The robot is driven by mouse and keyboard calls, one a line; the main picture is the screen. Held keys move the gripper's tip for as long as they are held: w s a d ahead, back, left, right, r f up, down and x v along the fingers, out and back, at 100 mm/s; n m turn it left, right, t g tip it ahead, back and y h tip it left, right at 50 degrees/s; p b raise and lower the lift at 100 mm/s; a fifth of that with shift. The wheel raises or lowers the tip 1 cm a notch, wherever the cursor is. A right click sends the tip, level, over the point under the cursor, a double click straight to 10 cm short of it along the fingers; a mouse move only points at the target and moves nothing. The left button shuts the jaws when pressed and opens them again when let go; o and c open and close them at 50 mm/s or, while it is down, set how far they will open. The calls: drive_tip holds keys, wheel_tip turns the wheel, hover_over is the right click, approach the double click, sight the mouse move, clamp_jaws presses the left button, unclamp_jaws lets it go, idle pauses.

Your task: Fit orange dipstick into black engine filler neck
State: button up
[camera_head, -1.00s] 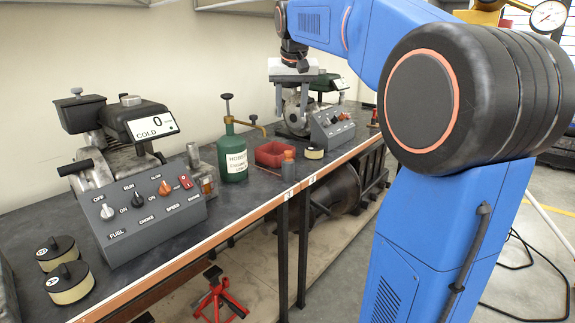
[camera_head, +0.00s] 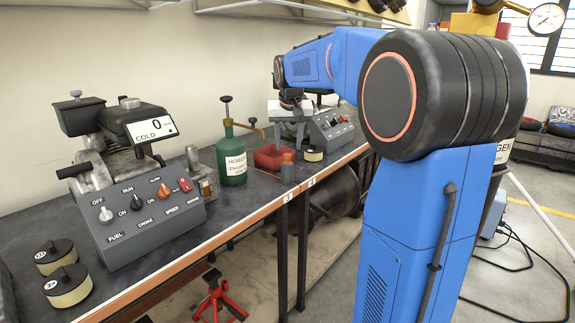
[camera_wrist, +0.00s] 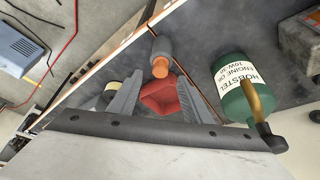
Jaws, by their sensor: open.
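My gripper (camera_head: 289,140) hangs over the far part of the bench, near a red tray. In the wrist view its two grey fingers (camera_wrist: 163,105) are apart, with the red tray (camera_wrist: 162,97) seen between and below them and nothing held. An engine (camera_head: 112,135) with black parts stands on the left of the bench. I cannot tell which part is the filler neck. Another machine behind my gripper is mostly hidden.
A green engine oil can (camera_head: 232,158) with a spout stands left of the tray. Control boxes (camera_head: 152,220) and round filter-like pieces (camera_head: 67,287) are also on the bench.

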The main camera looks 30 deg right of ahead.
sight(287, 154)
drive_tip(key=x, duration=0.4)
drive_tip(key=shift+w+f, duration=0.2)
drive_tip(key=shift+f, duration=0.1)
clamp_jaws()
drive_tip(key=shift+r, duration=0.15)
wheel_tip(287, 154, up, 10)
idle(0.3)
